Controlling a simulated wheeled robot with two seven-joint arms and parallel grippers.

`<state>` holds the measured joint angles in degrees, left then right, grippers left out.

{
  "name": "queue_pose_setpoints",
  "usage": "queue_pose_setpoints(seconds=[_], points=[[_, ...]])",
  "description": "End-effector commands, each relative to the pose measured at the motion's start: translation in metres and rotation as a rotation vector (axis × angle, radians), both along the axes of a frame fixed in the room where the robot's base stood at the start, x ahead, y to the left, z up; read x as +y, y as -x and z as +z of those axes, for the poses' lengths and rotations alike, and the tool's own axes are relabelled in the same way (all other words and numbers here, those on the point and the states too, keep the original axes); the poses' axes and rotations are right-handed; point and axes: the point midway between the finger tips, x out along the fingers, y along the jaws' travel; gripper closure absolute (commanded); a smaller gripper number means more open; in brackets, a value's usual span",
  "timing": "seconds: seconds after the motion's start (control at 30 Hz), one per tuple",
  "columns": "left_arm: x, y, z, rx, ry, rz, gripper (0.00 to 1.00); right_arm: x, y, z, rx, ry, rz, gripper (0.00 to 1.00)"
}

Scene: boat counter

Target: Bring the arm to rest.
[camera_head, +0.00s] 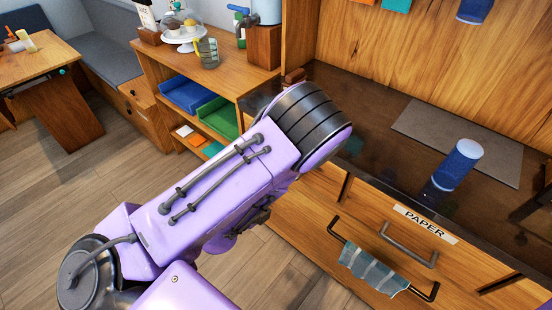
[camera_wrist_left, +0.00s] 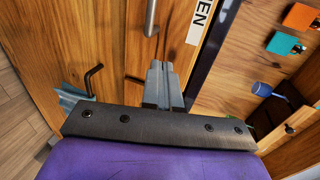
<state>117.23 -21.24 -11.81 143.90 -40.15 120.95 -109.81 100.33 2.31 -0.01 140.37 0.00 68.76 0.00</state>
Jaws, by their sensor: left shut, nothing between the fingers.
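My left arm, purple with a dark banded joint, reaches in from the lower left across the head view, over the floor and the counter front. My left gripper (camera_wrist_left: 164,85) shows in the left wrist view with its grey fingers together and nothing between them. It is in front of a wooden panel with a label (camera_wrist_left: 200,20) ending in "EN". In the head view I cannot make the gripper out behind the arm. My right gripper is not in view.
A blue cup (camera_head: 457,164) stands on the dark counter (camera_head: 385,150), near a grey mat (camera_head: 430,125). A striped cloth (camera_head: 374,268) hangs on a bar below the "PAPER" drawer. A wooden shelf (camera_head: 160,75) holds blue and green trays. Floor at left is clear.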

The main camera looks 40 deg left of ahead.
Motion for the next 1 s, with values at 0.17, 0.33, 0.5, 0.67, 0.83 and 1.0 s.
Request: queue_pose_setpoints(seconds=[0.17, 0.33, 0.5, 0.67, 0.83, 1.0], points=[[-0.001, 0.002, 0.000, 0.000, 0.001, -0.002, 1.00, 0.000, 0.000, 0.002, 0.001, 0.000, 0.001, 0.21], [-0.002, 0.002, -0.001, 0.009, 0.051, 0.011, 1.00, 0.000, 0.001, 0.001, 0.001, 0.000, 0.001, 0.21], [0.004, 0.008, -0.022, 0.147, 0.385, 0.185, 1.00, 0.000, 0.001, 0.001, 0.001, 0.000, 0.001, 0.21], [0.025, 0.038, -0.072, 0.308, 0.852, 0.636, 1.00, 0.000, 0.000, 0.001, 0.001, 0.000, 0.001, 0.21], [0.042, 0.114, -0.137, 0.356, 1.286, 1.314, 1.00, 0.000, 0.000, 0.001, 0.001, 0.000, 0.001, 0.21], [0.038, 0.182, -0.172, 0.350, 1.365, 1.685, 1.00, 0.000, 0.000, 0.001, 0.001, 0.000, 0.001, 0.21]])
